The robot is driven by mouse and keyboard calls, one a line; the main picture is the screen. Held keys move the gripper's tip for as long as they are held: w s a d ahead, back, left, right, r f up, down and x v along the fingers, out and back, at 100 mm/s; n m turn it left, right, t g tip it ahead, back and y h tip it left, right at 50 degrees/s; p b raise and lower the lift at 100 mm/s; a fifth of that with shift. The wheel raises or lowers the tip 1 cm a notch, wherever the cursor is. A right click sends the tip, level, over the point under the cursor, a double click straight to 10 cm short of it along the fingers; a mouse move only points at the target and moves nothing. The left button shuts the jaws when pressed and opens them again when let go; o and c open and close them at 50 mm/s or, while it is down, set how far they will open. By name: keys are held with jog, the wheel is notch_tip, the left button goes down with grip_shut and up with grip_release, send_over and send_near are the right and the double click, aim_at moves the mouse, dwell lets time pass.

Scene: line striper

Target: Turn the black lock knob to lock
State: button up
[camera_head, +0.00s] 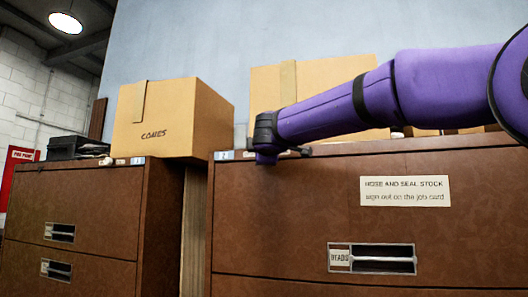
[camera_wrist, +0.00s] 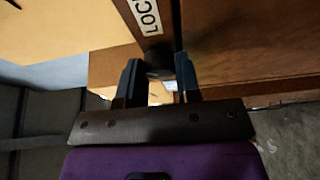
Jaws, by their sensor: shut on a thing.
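My gripper (camera_wrist: 158,66) shows from behind in the wrist view, its two dark fingers on either side of the black lock knob (camera_wrist: 158,74). The fingers are closed on the knob. A white label with letters reading "LOC" (camera_wrist: 145,14) sits just above it on a dark strip, its end cut off by the frame. In the head view my gripper (camera_head: 270,148) is at the top left corner of the right brown cabinet (camera_head: 290,205). The knob cannot be made out there, and its turn angle is not clear in either view.
A cardboard box marked "CONES" (camera_head: 168,118) stands on the left cabinet (camera_head: 90,205). Another box (camera_head: 325,78) stands behind my arm. A narrow gap separates the cabinets. The right cabinet has a "HOSE AND SEAL STOCK" sign (camera_head: 405,191) and a drawer handle (camera_head: 372,259).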

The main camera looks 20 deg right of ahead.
dwell(0.4)
jog(key=o, duration=0.9)
jog(key=v, duration=1)
jog(key=shift+s, duration=0.35)
jog(key=shift+f, duration=0.15)
